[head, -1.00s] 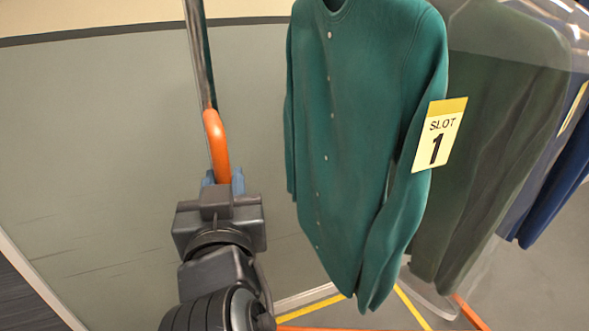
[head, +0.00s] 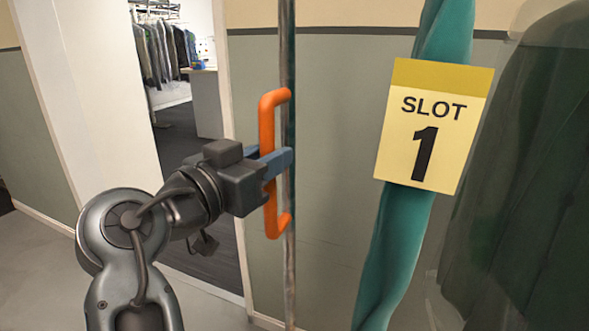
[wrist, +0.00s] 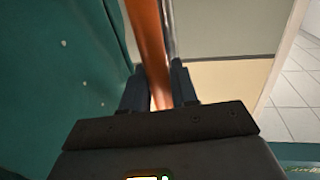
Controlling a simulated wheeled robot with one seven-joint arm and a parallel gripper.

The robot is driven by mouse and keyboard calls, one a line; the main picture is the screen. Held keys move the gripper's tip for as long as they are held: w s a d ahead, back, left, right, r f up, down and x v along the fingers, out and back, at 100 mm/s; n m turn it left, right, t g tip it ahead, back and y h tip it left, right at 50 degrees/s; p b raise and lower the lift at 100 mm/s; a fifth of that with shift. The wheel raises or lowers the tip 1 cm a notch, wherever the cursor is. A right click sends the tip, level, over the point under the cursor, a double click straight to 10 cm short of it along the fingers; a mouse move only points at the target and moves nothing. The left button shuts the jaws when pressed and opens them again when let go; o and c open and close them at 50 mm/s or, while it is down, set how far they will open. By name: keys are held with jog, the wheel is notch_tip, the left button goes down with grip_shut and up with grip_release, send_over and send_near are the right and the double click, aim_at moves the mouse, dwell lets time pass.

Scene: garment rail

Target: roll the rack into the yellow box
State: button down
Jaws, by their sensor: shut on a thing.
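The rack shows as an upright metal post (head: 288,45) with an orange handle (head: 268,120) on its side. My gripper (head: 275,165) is shut on the orange handle near its middle. In the wrist view the handle (wrist: 148,45) runs down between the two blue-grey fingers (wrist: 158,88). A teal garment (head: 400,240) hangs to the right of the post, with a yellow "SLOT 1" tag (head: 433,125) in front of it. The rack's base and the yellow box are not visible in the current views.
A dark green garment (head: 530,170) hangs at the right. Behind the post is a grey-green wall (head: 345,150). At the left a doorway opens onto a room with hanging clothes (head: 165,50) and a white counter (head: 205,100). Open floor (head: 40,260) lies at the lower left.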

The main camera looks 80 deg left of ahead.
jog(key=shift+s+a+f, duration=0.1)
jog(key=shift+a, duration=0.05)
jog(key=c, duration=1)
grip_release()
jog(key=shift+v, duration=3.85)
